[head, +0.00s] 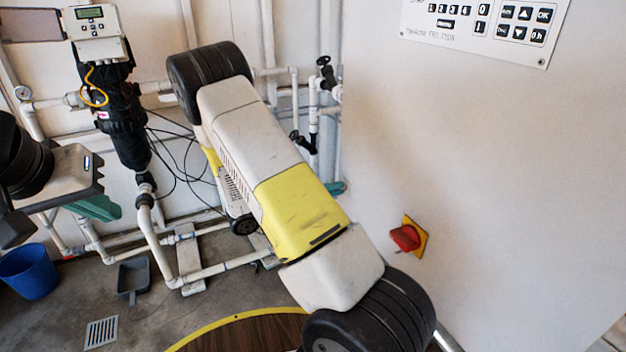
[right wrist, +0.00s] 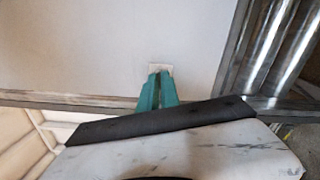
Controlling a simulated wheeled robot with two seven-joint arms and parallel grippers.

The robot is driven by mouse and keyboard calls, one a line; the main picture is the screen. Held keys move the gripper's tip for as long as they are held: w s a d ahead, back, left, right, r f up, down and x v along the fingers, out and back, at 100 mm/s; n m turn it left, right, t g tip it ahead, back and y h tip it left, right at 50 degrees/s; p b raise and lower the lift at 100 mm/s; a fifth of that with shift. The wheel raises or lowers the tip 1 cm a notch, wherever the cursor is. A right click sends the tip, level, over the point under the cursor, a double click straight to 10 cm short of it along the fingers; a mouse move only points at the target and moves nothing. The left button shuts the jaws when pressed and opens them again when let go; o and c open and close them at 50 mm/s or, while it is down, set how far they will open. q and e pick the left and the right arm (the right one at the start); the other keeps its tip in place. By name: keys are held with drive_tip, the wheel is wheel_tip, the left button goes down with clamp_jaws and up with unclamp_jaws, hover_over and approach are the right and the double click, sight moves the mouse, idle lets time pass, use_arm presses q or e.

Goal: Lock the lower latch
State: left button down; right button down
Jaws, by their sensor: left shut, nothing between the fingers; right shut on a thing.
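In the right wrist view the teal fingers of my right gripper (right wrist: 158,92) are shut at a small pale square fitting, likely the lower latch (right wrist: 160,68), on a light flat panel. The fingers cover most of it, so its turn position cannot be told. In the head view only a teal bit of my right gripper (head: 337,188) shows at the cabinet's left edge, behind my right arm; the latch is hidden there. My left gripper (head: 97,207), teal, is shut and empty at the far left.
The white cabinet (head: 480,190) fills the right side, with a red knob (head: 405,238) on a yellow plate and a keypad panel (head: 480,22). White pipes (head: 190,270), a blue bucket (head: 28,270) and a grey dustpan (head: 133,278) stand at the left. Metal pipes (right wrist: 265,50) run right of the latch.

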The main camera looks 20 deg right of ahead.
drive_tip(key=shift+n, duration=7.1)
drive_tip(key=c, duration=1.6)
unclamp_jaws()
drive_tip(key=shift+a, duration=0.1)
drive_tip(key=a, duration=0.7)
drive_tip(key=shift+s+a, duration=0.3)
drive_tip(key=shift+a, duration=0.05)
